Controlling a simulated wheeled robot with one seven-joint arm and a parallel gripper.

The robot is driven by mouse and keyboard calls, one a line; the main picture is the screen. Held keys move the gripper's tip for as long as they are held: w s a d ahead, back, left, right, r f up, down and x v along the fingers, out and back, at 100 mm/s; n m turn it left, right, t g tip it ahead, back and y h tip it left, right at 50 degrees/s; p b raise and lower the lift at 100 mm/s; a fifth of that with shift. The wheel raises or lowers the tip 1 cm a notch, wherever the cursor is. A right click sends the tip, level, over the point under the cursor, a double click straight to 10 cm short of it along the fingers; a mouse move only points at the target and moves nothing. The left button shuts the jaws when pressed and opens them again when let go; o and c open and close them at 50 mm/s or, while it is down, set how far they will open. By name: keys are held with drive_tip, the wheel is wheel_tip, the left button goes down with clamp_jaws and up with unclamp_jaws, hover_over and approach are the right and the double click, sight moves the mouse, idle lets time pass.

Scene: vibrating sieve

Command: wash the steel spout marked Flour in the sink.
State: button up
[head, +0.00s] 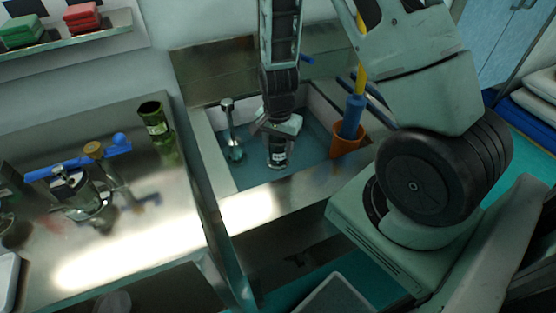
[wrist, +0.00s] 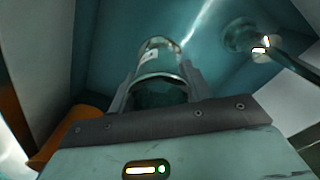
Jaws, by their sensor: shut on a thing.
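My gripper (head: 279,140) reaches down into the sink (head: 312,161) and is shut on a steel spout (head: 278,162) with a small white label. The label's writing is too small to read. In the wrist view the shiny round spout (wrist: 159,57) sits between the two fingers of my gripper (wrist: 158,84) and points away from me toward the blue-green sink floor. I cannot tell whether it touches the floor. The tap (head: 227,112) stands left of the gripper in the head view and at the upper right in the wrist view (wrist: 265,46).
An orange cup (head: 346,147) with a blue-handled tool (head: 352,115) stands at the right of the sink. A green cylinder (head: 157,137) and a glass-and-metal device (head: 80,192) stand on the steel counter (head: 150,235) at left. Red (head: 81,14) and green (head: 21,31) boxes sit on a shelf.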

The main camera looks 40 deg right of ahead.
wheel_tip(320, 180, up, 17)
drive_tip(key=p, duration=1.4)
idle(0.5)
drive_tip(key=w+a+f+n+b, duration=0.1)
drive_tip(key=a+f+n+b, duration=0.1)
drive_tip(key=f+n, duration=0.3)
drive_tip(key=w+a+f+n+b, duration=0.2)
drive_tip(key=f+n+b, duration=0.2)
drive_tip(key=f+n, duration=0.2)
drive_tip(key=shift+f+n, duration=0.15)
drive_tip(key=shift+n, duration=0.95)
